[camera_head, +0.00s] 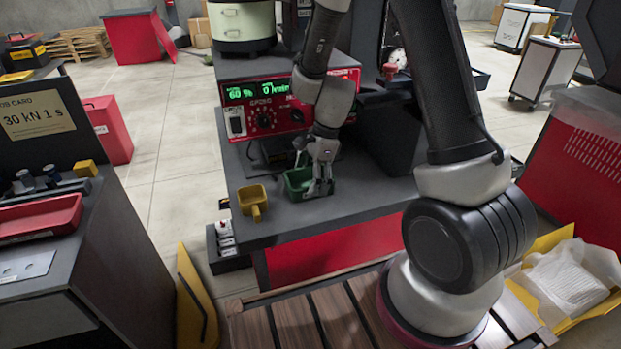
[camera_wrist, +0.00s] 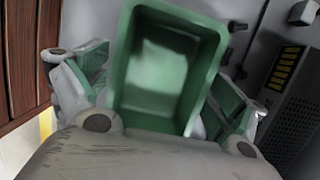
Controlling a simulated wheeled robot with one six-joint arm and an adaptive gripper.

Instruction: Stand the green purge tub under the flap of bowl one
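The green purge tub (camera_head: 297,181) is on the dark bench top (camera_head: 350,205), right of a yellow tub (camera_head: 252,199). My gripper (camera_head: 320,190) points down at the green tub, with its fingers over the tub's right part and front. In the wrist view the green tub (camera_wrist: 165,75) fills the middle, its open top facing the camera and its inside looking empty. My finger links show on both sides of it. The fingertips are hidden, so I cannot tell whether they press on it. A cream drum (camera_head: 243,22) stands above the red control panel; no flap shows clearly.
The red control panel (camera_head: 265,110) with green digits rises behind the tubs. A dark block (camera_head: 395,130) stands right of my gripper. Bare bench top lies in front of the tubs.

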